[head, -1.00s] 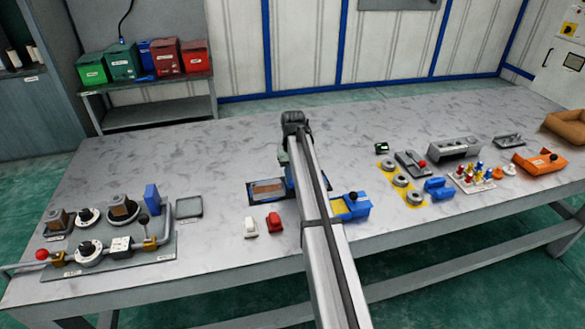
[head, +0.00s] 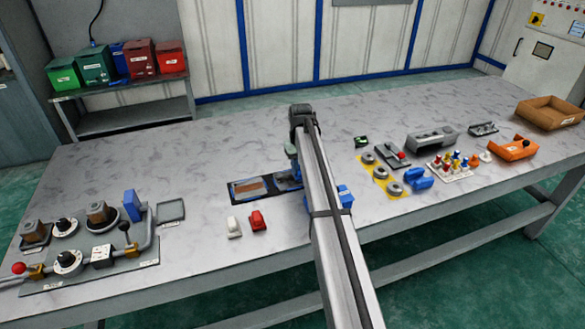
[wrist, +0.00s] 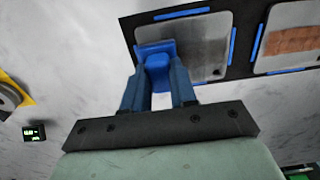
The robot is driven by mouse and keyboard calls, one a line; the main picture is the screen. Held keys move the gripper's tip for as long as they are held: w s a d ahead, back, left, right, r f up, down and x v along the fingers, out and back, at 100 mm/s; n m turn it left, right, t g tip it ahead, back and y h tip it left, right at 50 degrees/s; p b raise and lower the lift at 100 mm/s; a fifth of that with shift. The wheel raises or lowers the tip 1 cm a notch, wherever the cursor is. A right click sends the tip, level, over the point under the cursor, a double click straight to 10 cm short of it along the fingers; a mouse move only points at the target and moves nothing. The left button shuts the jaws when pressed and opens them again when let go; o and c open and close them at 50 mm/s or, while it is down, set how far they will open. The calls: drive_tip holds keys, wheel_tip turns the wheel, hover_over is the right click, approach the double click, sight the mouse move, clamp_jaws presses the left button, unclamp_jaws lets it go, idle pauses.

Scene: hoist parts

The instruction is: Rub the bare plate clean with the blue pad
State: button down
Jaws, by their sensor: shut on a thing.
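The bare grey plate (wrist: 207,42) lies on a dark mat, framed by blue strips, and carries a dark smear. The blue pad (wrist: 155,47) is in the jaws of my gripper (wrist: 158,85), over the plate's left part in the wrist view. I cannot tell whether the pad presses on the surface. In the head view my gripper (head: 296,172) is at the bare plate (head: 284,183), which my arm partly hides. A second plate with a brown patch (wrist: 292,40) lies beside it, at the left in the head view (head: 250,187).
A panel of knobs and pipes (head: 150,268) is at the left. Yellow-marked rings (head: 381,173), blue parts and a brown tray (head: 550,112) are at the right. My arm partly hides a blue box (head: 346,197).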

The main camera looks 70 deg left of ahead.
drive_tip(key=shift+w, duration=1.35)
drive_tip(key=shift+s, duration=6.1)
wheel_tip(320, 180, up, 8)
